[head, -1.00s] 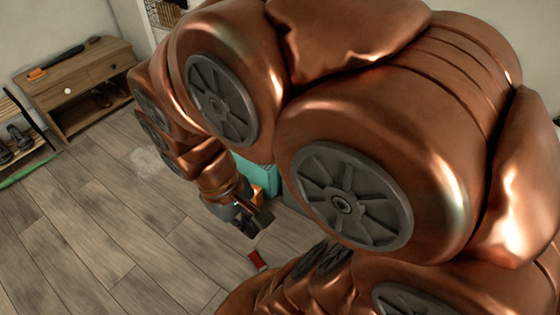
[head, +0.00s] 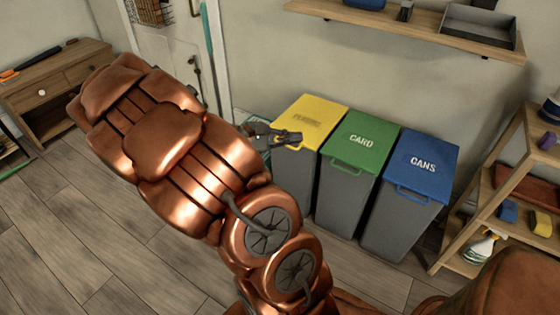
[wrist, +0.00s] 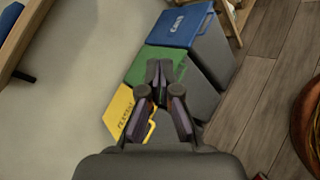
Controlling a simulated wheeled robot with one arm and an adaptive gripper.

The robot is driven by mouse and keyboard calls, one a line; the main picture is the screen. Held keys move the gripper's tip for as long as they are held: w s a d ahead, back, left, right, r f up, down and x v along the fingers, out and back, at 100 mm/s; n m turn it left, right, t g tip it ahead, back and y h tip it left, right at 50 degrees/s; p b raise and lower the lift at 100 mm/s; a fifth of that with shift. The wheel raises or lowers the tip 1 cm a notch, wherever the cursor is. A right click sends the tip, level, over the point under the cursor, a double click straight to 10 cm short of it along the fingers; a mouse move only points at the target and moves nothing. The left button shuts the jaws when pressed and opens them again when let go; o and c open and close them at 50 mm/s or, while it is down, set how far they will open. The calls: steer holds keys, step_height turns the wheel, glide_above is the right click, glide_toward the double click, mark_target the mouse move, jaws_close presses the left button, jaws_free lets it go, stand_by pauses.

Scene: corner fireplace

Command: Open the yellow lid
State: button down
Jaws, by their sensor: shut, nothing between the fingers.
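The yellow lid (head: 311,112) lies flat and closed on the leftmost of three grey bins in the head view. It also shows in the wrist view (wrist: 122,109), partly covered by my gripper, with its yellow handle loop (wrist: 150,131) beside the fingers. My gripper (head: 291,138) is shut and empty. In the head view it appears at the left front edge of the yellow lid; I cannot tell whether it touches. In the wrist view its fingertips (wrist: 159,70) overlap the green lid in the picture.
The green CARD lid (head: 361,138) and blue CANS lid (head: 420,163) are closed beside the yellow one. A wall shelf (head: 410,25) runs above the bins. A wooden rack (head: 476,216) stands to the right.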

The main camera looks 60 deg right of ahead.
steer(key=w+d+f+n+t+h+b, duration=0.25)
steer(key=w+d+f+n+b, duration=0.2)
steer(key=f, duration=0.35)
steer(key=w+d+f+n+t+h+b, duration=0.1)
steer(key=w+d+f+n+h+b, duration=0.3)
steer(key=f, duration=0.4)
steer(key=w+d+f+n+t+b, duration=0.1)
steer(key=w+f+n+t+b, duration=0.3)
steer(key=f, duration=0.6)
steer(key=w+d+f+n+t+b, duration=0.25)
steer(key=w+f, duration=0.35)
steer(key=f, duration=0.4)
steer(key=d+r+b, duration=0.2)
steer(key=d+r, duration=0.2)
steer(key=d, duration=0.6)
steer(key=shift+n+b, duration=0.3)
steer(key=shift+b, duration=0.1)
steer(key=shift+w+r, duration=0.15)
steer(key=shift+r, duration=0.05)
